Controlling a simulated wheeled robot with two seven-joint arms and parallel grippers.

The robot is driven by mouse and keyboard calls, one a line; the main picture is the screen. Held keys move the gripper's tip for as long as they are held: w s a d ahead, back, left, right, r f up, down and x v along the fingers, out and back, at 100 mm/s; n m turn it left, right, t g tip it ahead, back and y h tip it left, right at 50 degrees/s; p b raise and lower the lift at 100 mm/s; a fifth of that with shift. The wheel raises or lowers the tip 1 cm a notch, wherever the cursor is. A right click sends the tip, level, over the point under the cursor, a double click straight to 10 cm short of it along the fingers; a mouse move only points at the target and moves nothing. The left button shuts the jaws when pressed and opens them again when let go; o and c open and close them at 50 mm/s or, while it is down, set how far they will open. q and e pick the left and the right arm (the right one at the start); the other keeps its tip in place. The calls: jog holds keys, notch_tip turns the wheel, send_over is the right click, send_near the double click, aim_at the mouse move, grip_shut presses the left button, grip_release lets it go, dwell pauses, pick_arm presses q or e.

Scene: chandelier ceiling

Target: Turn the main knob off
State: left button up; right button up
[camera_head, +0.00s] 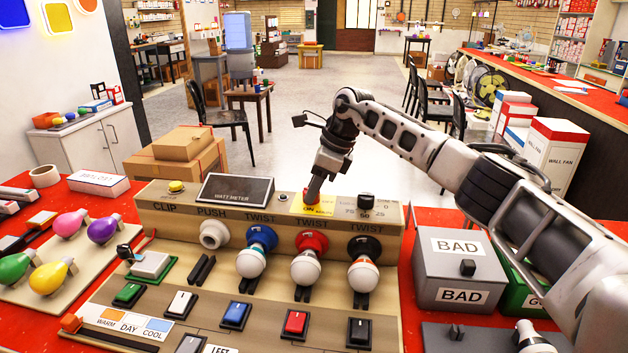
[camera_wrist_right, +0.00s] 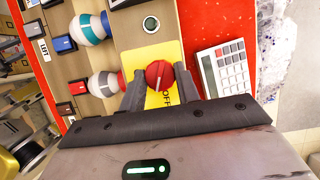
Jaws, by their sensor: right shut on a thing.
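The main knob (camera_wrist_right: 159,75) is round and red with a pale line across it, set on a yellow plate in the right wrist view. The word OFF shows on the plate beside it. In the head view the yellow plate (camera_head: 325,207) lies on top of the brown test panel (camera_head: 160,212), and the knob is mostly hidden by my right gripper. My right gripper (camera_head: 313,195) points down at the plate. In the right wrist view its fingers (camera_wrist_right: 159,86) are on both sides of the knob, shut on it. My left gripper is not in view.
Bulbs (camera_head: 306,268) sit in the panel's twist sockets, with a row of coloured switches (camera_head: 295,323) in front. A watt meter (camera_head: 236,188) stands left of the plate. A grey BAD box (camera_head: 465,262) is at right. A calculator (camera_wrist_right: 225,70) lies beyond the panel.

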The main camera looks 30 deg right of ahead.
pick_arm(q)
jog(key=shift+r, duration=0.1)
pick_arm(e)
jog(key=shift+w+n+g+y, duration=0.15)
jog(key=shift+n+g, duration=0.25)
jog(key=shift+n, duration=0.65)
jog(key=shift+n+g+y, duration=0.15)
jog(key=shift+n+g, duration=0.25)
jog(key=shift+n, duration=0.65)
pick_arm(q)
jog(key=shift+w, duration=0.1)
pick_arm(e)
jog(key=o, duration=1)
jog(key=shift+d+r, duration=0.1)
jog(key=w+v, duration=0.1)
jog(key=v, duration=0.7)
notch_tip(320, 180, up, 7)
jog(key=p, duration=0.5)
send_over(327, 198)
jog(key=s+d, duration=0.1)
jog(key=d, duration=0.2)
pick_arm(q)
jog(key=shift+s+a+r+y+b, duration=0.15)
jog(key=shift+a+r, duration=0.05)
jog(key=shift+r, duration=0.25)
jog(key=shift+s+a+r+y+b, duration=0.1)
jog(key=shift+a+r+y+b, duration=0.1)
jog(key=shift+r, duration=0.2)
pick_arm(e)
jog(key=shift+r, duration=0.1)
